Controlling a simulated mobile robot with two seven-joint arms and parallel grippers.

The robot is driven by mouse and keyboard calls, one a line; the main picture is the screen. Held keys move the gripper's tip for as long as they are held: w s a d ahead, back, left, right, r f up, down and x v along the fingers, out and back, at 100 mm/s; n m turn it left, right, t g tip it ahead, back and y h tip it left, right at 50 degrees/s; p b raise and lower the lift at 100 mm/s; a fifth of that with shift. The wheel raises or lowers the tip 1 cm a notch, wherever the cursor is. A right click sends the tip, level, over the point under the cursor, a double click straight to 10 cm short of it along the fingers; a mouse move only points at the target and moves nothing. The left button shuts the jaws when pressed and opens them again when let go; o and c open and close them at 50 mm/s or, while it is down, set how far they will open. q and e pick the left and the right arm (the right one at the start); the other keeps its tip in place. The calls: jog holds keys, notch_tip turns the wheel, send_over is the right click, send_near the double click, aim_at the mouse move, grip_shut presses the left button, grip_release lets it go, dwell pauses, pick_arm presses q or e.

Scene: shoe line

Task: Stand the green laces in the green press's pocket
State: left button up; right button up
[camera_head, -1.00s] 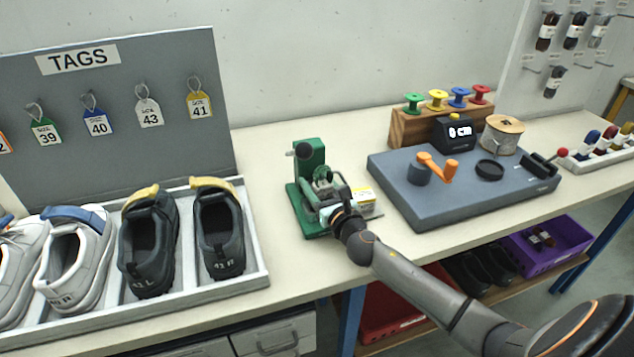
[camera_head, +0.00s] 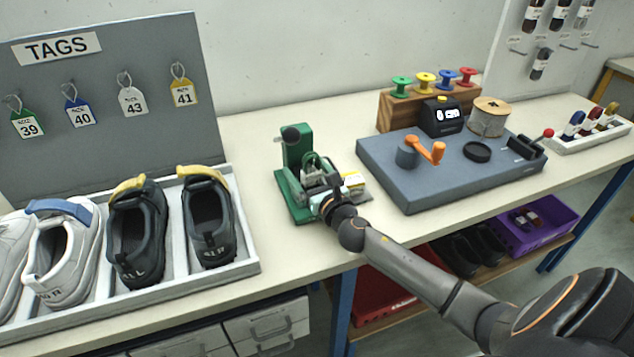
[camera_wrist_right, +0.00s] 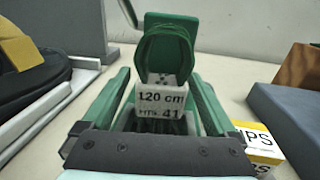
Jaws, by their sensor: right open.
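The green press (camera_head: 297,147) stands on the bench, with its upright post at the back of its green base. The green laces (camera_wrist_right: 163,55) are an upright looped bundle with a white band reading 120 cm, fits 41. In the right wrist view they stand in front of the press's green body, between my finger tips. My right gripper (camera_wrist_right: 160,105) is open around the band, with a finger on each side. In the head view the gripper (camera_head: 322,188) is low over the press base. The pocket itself is hidden behind the bundle and fingers. My left gripper is out of view.
A yellow-and-white box (camera_head: 354,181) lies close to the right of the press. A grey winding board (camera_head: 400,190) with an orange crank is farther right. A shoe tray (camera_head: 250,268) is at the left. Bare bench lies between tray and press.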

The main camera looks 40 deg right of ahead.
jog(key=s, duration=0.3)
jog(key=s+a, duration=0.1)
jog(key=s, duration=0.6)
jog(key=shift+s+a, duration=0.2)
jog(key=shift+s, duration=0.7)
jog(key=shift+s+a, duration=0.1)
